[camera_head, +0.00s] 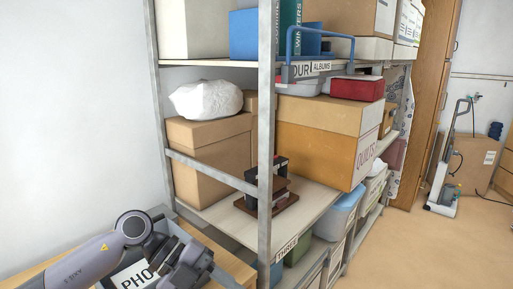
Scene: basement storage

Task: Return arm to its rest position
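My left arm comes in from the lower left corner, grey and bent at a dark round joint. My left gripper (186,264) is at the bottom of the view, in front of the metal shelving unit (266,130). It is seen at an angle, and whether its fingers are open or shut does not show. No held thing can be made out. A container with a white label reading "PHO" (133,276) is just below and beside the gripper, partly hidden by the arm. My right gripper is not in view.
The shelf's front post stands just right of the gripper. The middle shelf holds a cardboard box (209,150) with a white bundle (206,99) on top, a small dark object (280,180) and a large "QUILTS" box (318,135). Open floor (440,240) lies to the right.

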